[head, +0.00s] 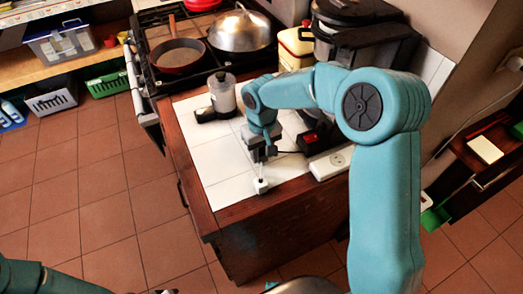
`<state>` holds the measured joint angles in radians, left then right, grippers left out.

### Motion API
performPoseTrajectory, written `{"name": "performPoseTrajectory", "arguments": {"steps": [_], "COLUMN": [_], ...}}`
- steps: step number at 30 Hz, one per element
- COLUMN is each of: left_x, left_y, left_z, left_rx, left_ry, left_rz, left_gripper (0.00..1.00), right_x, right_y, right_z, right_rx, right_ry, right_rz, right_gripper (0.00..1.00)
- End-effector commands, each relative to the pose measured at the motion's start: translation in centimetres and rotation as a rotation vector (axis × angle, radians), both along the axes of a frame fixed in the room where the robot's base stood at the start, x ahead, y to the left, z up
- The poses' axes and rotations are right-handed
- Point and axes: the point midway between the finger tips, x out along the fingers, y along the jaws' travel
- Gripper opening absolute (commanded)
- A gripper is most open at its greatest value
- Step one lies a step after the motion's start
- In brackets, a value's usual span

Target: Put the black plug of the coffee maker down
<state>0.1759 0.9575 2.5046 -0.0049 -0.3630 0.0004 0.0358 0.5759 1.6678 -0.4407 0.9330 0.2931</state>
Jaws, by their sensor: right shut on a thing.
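My right gripper (261,155) points down over the white tiled counter, shut on the black plug (272,151). The plug is mostly hidden by the fingers. A thin dark cord runs from it to the right, toward a black device with a red part (318,139). A small white block (261,186) stands on the tiles just below and in front of the gripper. I cannot tell whether the plug touches anything below. A clear jar-like vessel on a black base (222,95) stands behind left; I cannot tell whether it is the coffee maker.
A white socket strip (330,163) lies right of the gripper, close to my right arm. A stove with a red pan (178,57) and a domed lid (239,29) is behind. Bare tiles (215,165) lie left of the gripper; the wooden counter edge (240,214) is in front.

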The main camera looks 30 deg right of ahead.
Motion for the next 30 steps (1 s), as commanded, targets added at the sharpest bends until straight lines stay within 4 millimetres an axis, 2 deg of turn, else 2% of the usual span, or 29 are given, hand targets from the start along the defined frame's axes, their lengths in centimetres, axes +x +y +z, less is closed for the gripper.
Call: {"name": "performPoseTrajectory", "arguments": {"steps": [19, 20, 21, 22, 30], "left_x": [0.0, 0.0, 0.0, 0.0, 0.0], "left_y": [0.0, 0.0, 0.0, 0.0, 0.0], "left_z": [-1.1, -1.1, -1.1, -1.1, -0.9], "left_rx": [0.000, 0.000, 0.000, 0.000, 0.000], "left_ry": [0.000, 0.000, 0.000, 0.000, 0.000], "left_rz": [0.000, 0.000, 0.000, 0.000, 0.000], "left_gripper": [0.43, 0.43, 0.43, 0.43, 0.43], "right_x": [0.0, 0.0, 0.0, 0.0, 0.0], "right_y": [0.0, 0.0, 0.0, 0.0, 0.0], "right_z": [-1.1, -1.1, -1.1, -1.1, -1.0], "right_rx": [0.000, 0.000, 0.000, 0.000, 0.000], "right_ry": [0.000, 0.001, 0.001, 0.001, 0.000], "right_rz": [0.000, 0.000, 0.000, 0.000, 0.000], "right_gripper": [0.00, 0.45, 0.58, 0.61, 0.61]}}
